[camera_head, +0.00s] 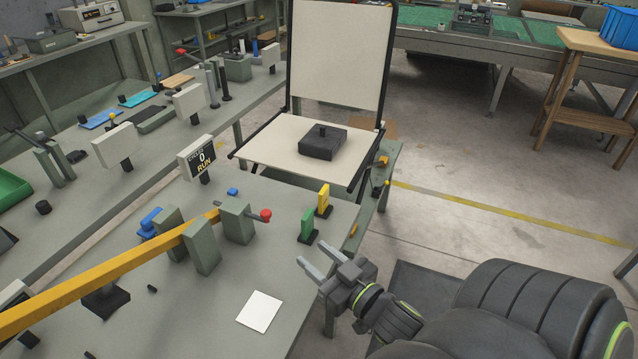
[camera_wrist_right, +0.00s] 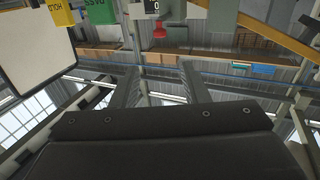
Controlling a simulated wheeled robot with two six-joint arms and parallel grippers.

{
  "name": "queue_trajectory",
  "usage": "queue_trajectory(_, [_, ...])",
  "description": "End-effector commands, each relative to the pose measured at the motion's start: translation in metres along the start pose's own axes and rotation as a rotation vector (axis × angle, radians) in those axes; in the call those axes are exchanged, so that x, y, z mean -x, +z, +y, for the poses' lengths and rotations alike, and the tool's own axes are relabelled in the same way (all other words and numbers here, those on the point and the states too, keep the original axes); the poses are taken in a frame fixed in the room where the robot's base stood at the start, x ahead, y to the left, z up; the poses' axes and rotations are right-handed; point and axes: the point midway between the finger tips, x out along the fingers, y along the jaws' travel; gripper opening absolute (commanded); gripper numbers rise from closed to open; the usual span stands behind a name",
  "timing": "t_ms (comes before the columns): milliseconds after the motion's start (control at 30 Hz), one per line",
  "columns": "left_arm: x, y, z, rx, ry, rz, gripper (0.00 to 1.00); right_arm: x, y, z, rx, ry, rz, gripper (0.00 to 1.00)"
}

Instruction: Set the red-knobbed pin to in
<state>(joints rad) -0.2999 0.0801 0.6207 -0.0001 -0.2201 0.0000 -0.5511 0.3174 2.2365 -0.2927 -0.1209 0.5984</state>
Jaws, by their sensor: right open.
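The red-knobbed pin (camera_head: 265,215) sticks out to the right from a grey-green block (camera_head: 237,221) on the workbench, with part of its shaft showing between knob and block. In the right wrist view its red knob (camera_wrist_right: 160,31) shows near the top, beyond the fingers. My right gripper (camera_head: 307,262) is open and empty, to the lower right of the pin and apart from it. The gripper's two fingers also show in the right wrist view (camera_wrist_right: 163,78). My left gripper is not in view.
A yellow bar (camera_head: 110,272) runs past the grey blocks. Green (camera_head: 307,224) and yellow (camera_head: 323,200) upright tags stand right of the pin. A white card (camera_head: 259,311) lies on the bench. The folding lounger (camera_head: 270,150) with a dark block (camera_head: 322,143) stands behind.

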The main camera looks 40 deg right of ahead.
Motion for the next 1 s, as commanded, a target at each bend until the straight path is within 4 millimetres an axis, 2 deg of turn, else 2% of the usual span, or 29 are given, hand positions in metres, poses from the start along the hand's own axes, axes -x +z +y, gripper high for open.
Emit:
queue_trajectory(300, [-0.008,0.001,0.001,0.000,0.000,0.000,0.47,0.022,0.001,0.000,0.002,0.001,0.000,0.43])
queue_trajectory(467, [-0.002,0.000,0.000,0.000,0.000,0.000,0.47,0.018,-0.002,0.000,-0.001,0.002,0.001,0.43])
queue_trajectory(700, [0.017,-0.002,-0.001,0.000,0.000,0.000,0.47,-0.006,-0.005,0.000,-0.003,0.001,0.002,0.43])
queue_trajectory(1000, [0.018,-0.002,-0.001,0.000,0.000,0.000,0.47,-0.059,-0.002,0.000,-0.001,0.000,0.004,0.43])
